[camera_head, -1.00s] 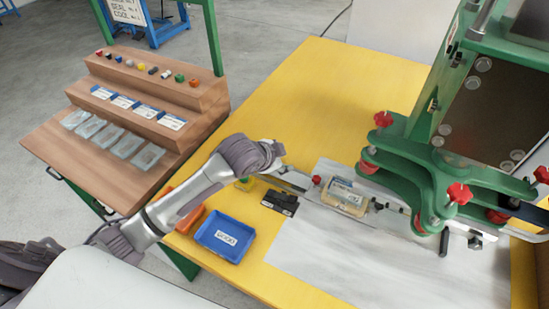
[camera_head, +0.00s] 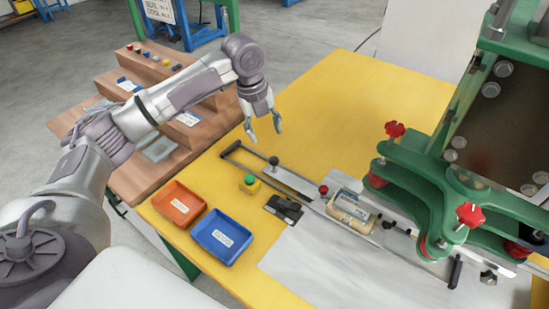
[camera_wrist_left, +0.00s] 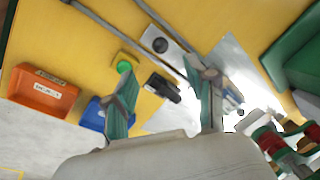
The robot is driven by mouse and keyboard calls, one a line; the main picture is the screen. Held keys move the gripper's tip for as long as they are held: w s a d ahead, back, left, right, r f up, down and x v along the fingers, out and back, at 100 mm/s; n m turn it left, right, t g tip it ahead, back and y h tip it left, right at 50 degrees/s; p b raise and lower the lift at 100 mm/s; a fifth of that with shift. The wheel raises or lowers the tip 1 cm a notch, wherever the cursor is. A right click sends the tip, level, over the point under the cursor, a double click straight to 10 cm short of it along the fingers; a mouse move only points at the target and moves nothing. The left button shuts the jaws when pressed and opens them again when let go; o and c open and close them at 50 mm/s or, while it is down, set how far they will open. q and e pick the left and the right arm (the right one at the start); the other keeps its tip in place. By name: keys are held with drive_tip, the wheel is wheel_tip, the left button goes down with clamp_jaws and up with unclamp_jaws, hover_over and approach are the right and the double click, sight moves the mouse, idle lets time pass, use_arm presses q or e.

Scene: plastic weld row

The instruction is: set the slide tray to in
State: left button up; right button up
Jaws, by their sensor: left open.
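The slide tray's U-shaped handle (camera_head: 230,148) sticks out over the yellow table to the left of the green press (camera_head: 415,165). Its two rods run toward the press, where a clear-topped, tan part (camera_head: 352,213) sits in front of the press. The rods also show at the top of the left wrist view (camera_wrist_left: 105,27). My left gripper (camera_head: 264,134) is open and empty, raised above the table near the handle and apart from it. Its two fingers also show in the left wrist view (camera_wrist_left: 160,78). My right gripper is not in view.
A black-knobbed plate (camera_head: 285,175), a green button (camera_head: 249,181) and a black block (camera_head: 284,208) lie beside the rods. Orange (camera_head: 178,205) and blue (camera_head: 222,238) bins stand at the near-left table edge. The far table is clear. A wooden stepped rack stands left.

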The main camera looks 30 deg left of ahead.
sight(273, 158)
use_arm(q)
drive_tip(key=f, duration=0.3)
drive_tip(key=w+d+f, duration=0.1)
drive_tip(key=f, duration=0.7)
drive_tip(key=shift+w+d+f, duration=0.1)
drive_tip(key=shift+w+d, duration=0.15)
drive_tip(key=shift+w, duration=0.05)
clamp_jaws()
